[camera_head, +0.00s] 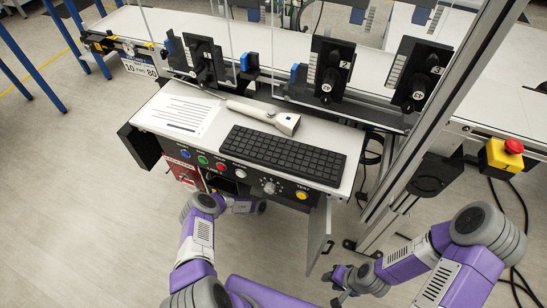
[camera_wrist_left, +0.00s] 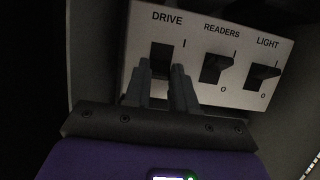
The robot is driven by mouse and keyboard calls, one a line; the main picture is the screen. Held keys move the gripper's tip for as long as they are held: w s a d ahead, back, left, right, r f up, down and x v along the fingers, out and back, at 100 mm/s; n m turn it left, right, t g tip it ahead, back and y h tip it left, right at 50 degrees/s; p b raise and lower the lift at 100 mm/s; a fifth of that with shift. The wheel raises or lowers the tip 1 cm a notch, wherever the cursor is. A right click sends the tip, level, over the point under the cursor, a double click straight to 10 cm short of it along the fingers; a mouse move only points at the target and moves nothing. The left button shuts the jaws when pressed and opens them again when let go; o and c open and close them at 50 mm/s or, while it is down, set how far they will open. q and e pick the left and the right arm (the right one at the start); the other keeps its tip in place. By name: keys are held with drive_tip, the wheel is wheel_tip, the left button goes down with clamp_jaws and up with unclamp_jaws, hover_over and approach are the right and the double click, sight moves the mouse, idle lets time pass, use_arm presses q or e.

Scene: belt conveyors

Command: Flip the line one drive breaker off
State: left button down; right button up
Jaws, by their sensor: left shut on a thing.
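The drive breaker (camera_wrist_left: 162,53) is the leftmost of three black switches on a pale panel (camera_wrist_left: 205,20) in the left wrist view. The label DRIVE stands above it, with a "I" mark at its upper right. My left gripper (camera_wrist_left: 166,75) is shut on the breaker's lever; the fingers hide its lower part and any mark there. In the head view my left arm reaches under the front of the console (camera_head: 215,130), and the breaker panel is hidden. My right gripper (camera_head: 333,287) is open and empty, low over the floor.
The READERS switch (camera_wrist_left: 214,68) and LIGHT switch (camera_wrist_left: 263,76) sit close right of the drive breaker. A cabinet door (camera_head: 319,235) hangs open right of my left arm. A keyboard (camera_head: 285,152) and hand scanner (camera_head: 265,113) lie on the console. A metal post (camera_head: 430,120) stands right.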

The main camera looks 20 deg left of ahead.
use_arm(q)
drive_tip(key=c, duration=0.9)
unclamp_jaws()
drive_tip(key=shift+s, duration=0.1)
drive_tip(key=p+v, duration=0.2)
drive_tip(key=v, duration=0.5)
drive_tip(key=shift+s+f, duration=0.15)
drive_tip(key=shift+s, duration=0.05)
